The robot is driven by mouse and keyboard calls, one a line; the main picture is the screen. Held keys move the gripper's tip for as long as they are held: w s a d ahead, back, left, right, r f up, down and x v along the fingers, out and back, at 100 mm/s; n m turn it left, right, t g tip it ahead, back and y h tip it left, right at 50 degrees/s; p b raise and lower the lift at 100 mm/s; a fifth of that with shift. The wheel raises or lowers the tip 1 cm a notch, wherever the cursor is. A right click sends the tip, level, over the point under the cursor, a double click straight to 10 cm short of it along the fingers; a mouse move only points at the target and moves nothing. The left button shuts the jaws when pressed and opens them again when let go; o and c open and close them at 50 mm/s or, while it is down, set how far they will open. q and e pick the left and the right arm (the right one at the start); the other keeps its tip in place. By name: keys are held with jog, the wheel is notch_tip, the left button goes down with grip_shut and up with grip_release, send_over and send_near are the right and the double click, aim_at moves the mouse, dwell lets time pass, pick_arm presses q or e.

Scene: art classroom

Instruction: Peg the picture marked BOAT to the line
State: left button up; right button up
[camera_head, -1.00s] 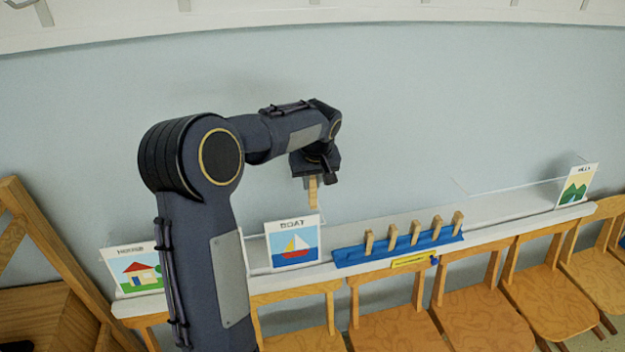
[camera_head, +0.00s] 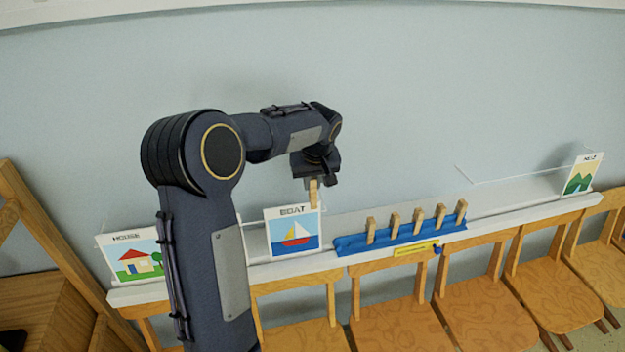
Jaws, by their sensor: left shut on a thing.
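The BOAT picture (camera_head: 293,233), a white card with a sailboat on blue, stands upright on the white ledge (camera_head: 480,221). My left gripper (camera_head: 313,183) points down, shut on a wooden peg (camera_head: 314,194). The peg's lower end is at the card's top right corner in the picture; I cannot tell whether it touches the card. A blue rack (camera_head: 352,246) to the right holds several wooden pegs (camera_head: 418,220) upright. A thin white line (camera_head: 463,174) shows in part along the wall above the ledge. My right gripper is not in view.
The HOUSE picture (camera_head: 138,257) stands at the ledge's left end, partly behind my left arm. Another landscape picture (camera_head: 581,175) stands at the right end. Wooden chairs (camera_head: 480,305) line the front of the ledge. A wooden frame (camera_head: 45,240) stands at far left. The wall above is clear.

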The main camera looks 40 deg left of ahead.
pick_arm(q)
jog(key=shift+s+d+f+b, duration=0.1)
jog(key=shift+d+f+b, duration=0.05)
jog(key=shift+f+b, duration=1.15)
jog(key=shift+f, duration=0.1)
jog(key=o, duration=0.8)
jog(key=shift+o, duration=0.2)
jog(key=shift+o, duration=1.2)
jog(key=shift+p+v, duration=2.1)
jog(key=shift+v, duration=1.4)
